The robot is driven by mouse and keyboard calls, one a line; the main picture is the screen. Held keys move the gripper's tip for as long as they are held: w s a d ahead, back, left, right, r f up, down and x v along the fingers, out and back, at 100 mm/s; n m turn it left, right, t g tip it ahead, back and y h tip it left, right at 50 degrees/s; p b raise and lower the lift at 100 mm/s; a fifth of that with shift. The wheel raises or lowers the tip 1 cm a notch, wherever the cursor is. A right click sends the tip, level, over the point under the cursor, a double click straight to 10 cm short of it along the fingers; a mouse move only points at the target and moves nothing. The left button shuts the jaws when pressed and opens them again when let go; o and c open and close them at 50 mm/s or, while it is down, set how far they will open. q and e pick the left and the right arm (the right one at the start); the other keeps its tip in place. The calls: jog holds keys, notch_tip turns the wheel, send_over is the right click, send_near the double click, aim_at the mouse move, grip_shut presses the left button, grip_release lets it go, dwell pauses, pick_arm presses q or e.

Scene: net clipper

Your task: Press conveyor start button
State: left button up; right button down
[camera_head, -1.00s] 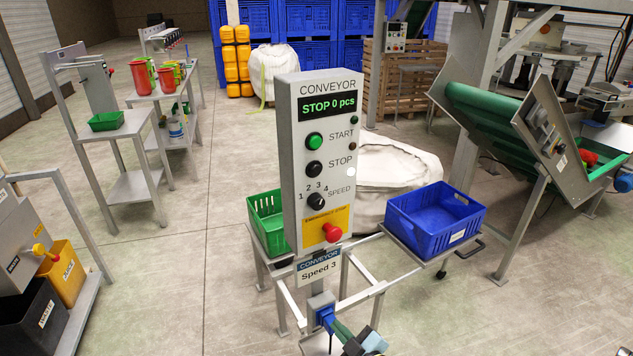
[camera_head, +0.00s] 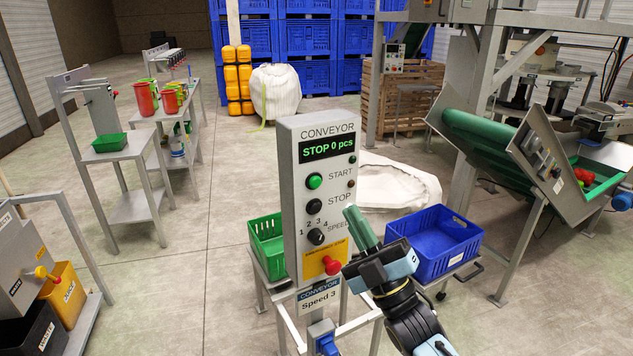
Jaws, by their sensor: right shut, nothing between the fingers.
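The conveyor control box (camera_head: 293,210) stands upright in the middle of the view. Its display (camera_head: 327,147) reads "STOP 0 pcs". The green START button (camera_head: 314,181) is near the top, above the black STOP button (camera_head: 314,206) and the speed knob (camera_head: 316,237). The red emergency stop (camera_head: 332,265) is at the bottom, above a label reading "Speed 3". My right gripper (camera_head: 354,214) is shut and empty, its green fingers pointing up just right of the panel, lower than START and apparently in front of the box. My left gripper is not in view.
A green crate (camera_head: 262,228) is left of the box and a blue crate (camera_head: 432,262) is right, behind my right gripper. A metal frame (camera_head: 358,325) stands below. A green conveyor belt (camera_head: 480,135) is at the right.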

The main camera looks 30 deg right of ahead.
aim_at(315, 182)
jog(key=shift+w+f+b, duration=0.1)
jog(key=shift+w+b, duration=1.35)
jog(key=shift+w, duration=3)
jog(key=shift+w, duration=0.1)
jog(key=shift+w, duration=0.3)
